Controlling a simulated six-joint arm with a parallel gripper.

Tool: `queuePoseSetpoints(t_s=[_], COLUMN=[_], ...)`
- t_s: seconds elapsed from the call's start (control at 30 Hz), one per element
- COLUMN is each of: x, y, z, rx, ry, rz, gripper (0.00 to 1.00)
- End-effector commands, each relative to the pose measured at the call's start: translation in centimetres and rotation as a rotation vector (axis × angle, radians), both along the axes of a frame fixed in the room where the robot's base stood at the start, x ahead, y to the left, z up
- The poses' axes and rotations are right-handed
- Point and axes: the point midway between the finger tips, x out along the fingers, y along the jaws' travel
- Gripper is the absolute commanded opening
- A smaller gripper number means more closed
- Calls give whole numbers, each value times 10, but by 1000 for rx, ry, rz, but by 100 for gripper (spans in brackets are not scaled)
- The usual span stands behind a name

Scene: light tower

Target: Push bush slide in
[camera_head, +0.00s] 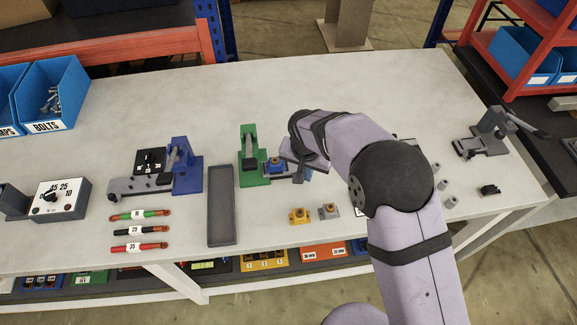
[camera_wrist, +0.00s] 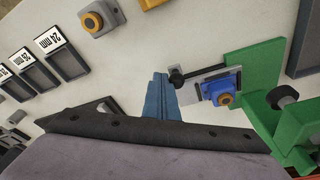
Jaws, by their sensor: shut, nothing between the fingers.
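A green fixture (camera_head: 249,148) stands near the middle of the table. A grey slide plate (camera_wrist: 205,80) with a black knob (camera_wrist: 176,77) at its outer end reaches out from the fixture. A blue block (camera_head: 273,168) with an orange bush sits on the slide; the block also shows in the wrist view (camera_wrist: 214,90). My gripper (camera_wrist: 160,76) is shut and empty, with its fingertips right beside the knob on the slide's outer side. I cannot tell whether they touch it. In the head view my arm covers part of the gripper and the knob end.
A yellow block (camera_head: 299,216) and a grey block (camera_head: 329,211) with bushes lie in front of the fixture. A dark tray (camera_head: 221,205) and a blue fixture (camera_head: 187,165) stand to the left. A grey fixture (camera_head: 485,139) is at the right. The back of the table is clear.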

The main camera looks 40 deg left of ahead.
Motion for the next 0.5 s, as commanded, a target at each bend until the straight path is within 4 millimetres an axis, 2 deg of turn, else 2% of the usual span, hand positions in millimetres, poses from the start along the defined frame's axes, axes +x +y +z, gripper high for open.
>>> queuePoseSetpoints(t_s=[0.5], x=[-12], y=[12], z=[0], rx=[1], ry=[-1], rz=[1], gripper=[0])
